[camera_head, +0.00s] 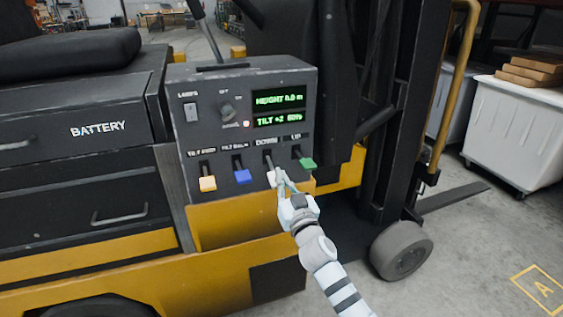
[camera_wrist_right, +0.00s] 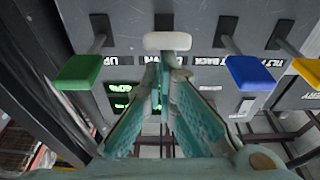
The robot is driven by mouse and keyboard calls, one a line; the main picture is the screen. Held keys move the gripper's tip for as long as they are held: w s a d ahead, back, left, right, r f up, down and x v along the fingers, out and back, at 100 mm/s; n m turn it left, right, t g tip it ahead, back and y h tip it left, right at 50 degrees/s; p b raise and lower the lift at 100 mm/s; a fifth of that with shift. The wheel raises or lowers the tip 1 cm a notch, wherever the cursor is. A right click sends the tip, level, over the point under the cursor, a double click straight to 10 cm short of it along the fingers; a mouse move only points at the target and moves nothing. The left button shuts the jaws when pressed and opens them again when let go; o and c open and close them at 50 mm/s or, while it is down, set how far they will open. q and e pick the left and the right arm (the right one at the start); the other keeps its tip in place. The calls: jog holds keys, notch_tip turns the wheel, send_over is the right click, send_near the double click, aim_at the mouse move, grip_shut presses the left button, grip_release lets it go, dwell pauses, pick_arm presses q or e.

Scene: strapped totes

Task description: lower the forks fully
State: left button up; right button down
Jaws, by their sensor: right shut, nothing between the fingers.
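The control panel (camera_head: 244,125) carries a lever with a white handle (camera_head: 271,179) under the label DOWN. The white handle also shows in the right wrist view (camera_wrist_right: 167,41). My right gripper (camera_head: 281,182) is shut and empty, its fingertips at the white handle; I cannot tell whether they touch it. The display (camera_head: 279,107) appears to read HEIGHT 0.0 m and TILT +2 deg. A dark fork (camera_head: 453,196) lies low, close to the floor, at the right. My left gripper is out of view.
Beside the white handle are the green UP handle (camera_head: 307,164), the blue tilt-back handle (camera_head: 243,176) and the yellow tilt-forward handle (camera_head: 207,183). A white tote (camera_head: 515,125) with boxes on top stands at the right. The floor in front of it is open.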

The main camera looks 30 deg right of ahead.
dwell(0.3)
notch_tip(320, 180, up, 4)
jog(key=s+p, duration=0.1)
jog(key=p, duration=0.4)
jog(key=b+v, duration=0.2)
jog(key=v, duration=0.8)
jog(key=shift+s+r, duration=0.2)
jog(key=shift+s, duration=0.05)
